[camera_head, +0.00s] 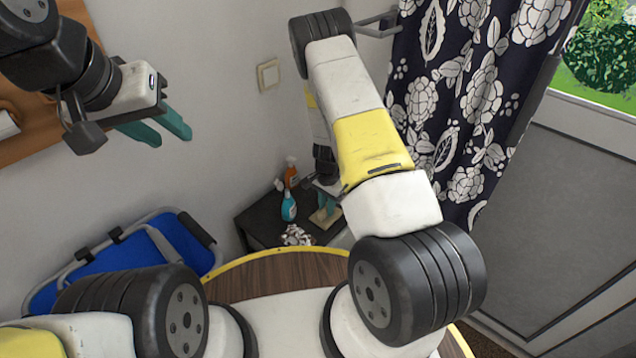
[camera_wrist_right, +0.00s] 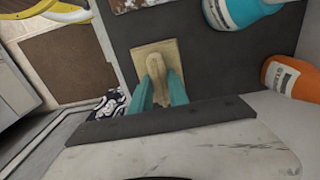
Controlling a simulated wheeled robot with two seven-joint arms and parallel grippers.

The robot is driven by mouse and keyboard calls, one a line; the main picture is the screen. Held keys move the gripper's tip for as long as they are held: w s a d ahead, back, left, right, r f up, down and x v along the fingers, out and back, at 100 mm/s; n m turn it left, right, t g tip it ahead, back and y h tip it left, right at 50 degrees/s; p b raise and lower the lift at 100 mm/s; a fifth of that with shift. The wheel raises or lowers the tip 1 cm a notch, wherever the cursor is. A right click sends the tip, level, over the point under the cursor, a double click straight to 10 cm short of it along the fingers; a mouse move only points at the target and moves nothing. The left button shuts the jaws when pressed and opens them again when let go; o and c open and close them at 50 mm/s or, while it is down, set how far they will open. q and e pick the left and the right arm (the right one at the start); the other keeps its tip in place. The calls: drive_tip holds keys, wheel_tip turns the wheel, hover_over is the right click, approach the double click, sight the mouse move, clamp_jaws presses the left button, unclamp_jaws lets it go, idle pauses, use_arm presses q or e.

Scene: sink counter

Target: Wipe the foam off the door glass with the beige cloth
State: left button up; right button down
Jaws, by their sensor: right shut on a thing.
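The beige cloth (camera_head: 322,219) lies on a small dark table, pinched up in the middle between the teal fingers of my right gripper (camera_head: 325,203). In the right wrist view the cloth (camera_wrist_right: 147,57) is a flat square with a raised fold, and my right gripper (camera_wrist_right: 161,90) is shut on that fold. My left gripper (camera_head: 174,138) is raised at the upper left, its teal fingers apart and empty. The door glass (camera_head: 605,55) shows only partly at the upper right, with greenery behind it. I cannot make out foam on the visible part.
The dark table (camera_head: 262,222) stands in the corner. It holds a blue bottle (camera_head: 289,206), an orange bottle (camera_head: 290,172) and a crumpled patterned cloth (camera_head: 297,236). A dark floral curtain (camera_head: 465,100) hangs beside the grey door (camera_head: 565,190). A blue folding chair (camera_head: 130,255) leans at left.

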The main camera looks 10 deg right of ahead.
sight(326, 207)
drive_tip(key=shift+r, duration=2.95)
